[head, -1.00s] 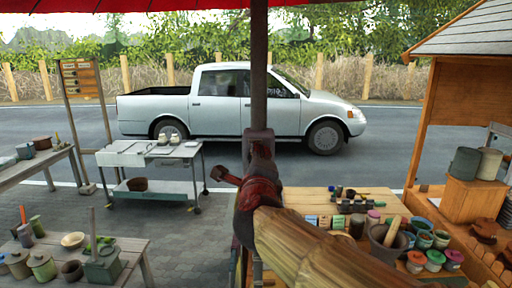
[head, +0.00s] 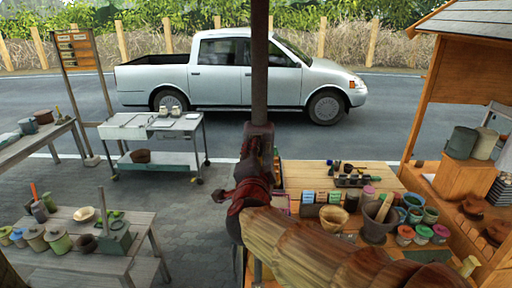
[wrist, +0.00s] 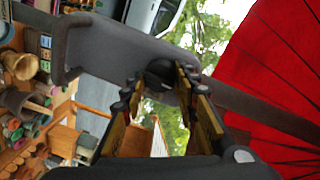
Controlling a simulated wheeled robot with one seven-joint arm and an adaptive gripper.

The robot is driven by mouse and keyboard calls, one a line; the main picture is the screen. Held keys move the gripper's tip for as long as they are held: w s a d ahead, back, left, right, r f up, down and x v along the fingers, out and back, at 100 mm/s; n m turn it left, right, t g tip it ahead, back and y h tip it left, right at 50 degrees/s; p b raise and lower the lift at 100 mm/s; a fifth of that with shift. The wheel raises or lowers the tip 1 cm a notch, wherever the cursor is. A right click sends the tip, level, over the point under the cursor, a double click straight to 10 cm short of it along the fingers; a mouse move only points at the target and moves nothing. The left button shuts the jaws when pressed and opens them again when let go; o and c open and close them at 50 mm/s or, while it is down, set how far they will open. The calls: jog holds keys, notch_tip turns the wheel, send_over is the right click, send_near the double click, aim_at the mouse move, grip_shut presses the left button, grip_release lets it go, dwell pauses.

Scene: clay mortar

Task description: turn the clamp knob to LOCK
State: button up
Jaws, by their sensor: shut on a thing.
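The clamp (wrist: 110,45) is a grey body around a dark upright pole (head: 259,60); it shows close up in the wrist view. A dark rounded knob (wrist: 160,72) stands out from the clamp. My gripper (wrist: 163,82) has its two yellow-padded fingers on either side of the knob and is shut on it. In the head view, my gripper (head: 261,160) is against the pole at the clamp (head: 258,132), and my arm hides most of that spot. No LOCK mark can be read, so I cannot tell the knob's setting.
A wooden stall (head: 428,125) stands at the right. A metal cart (head: 155,125) and a work table (head: 75,262) stand at the left. A red canopy (wrist: 280,70) hangs overhead.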

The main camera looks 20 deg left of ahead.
jog(key=shift+n, duration=0.3)
dwell(0.4)
jog(key=o, duration=1.2)
jog(key=shift+c, duration=0.2)
jog(key=shift+s, duration=0.1)
jog(key=f+v, duration=0.1)
jog(key=v, duration=1)
jog(key=shift+s+r, duration=0.4)
jog(key=shift+r, duration=0.05)
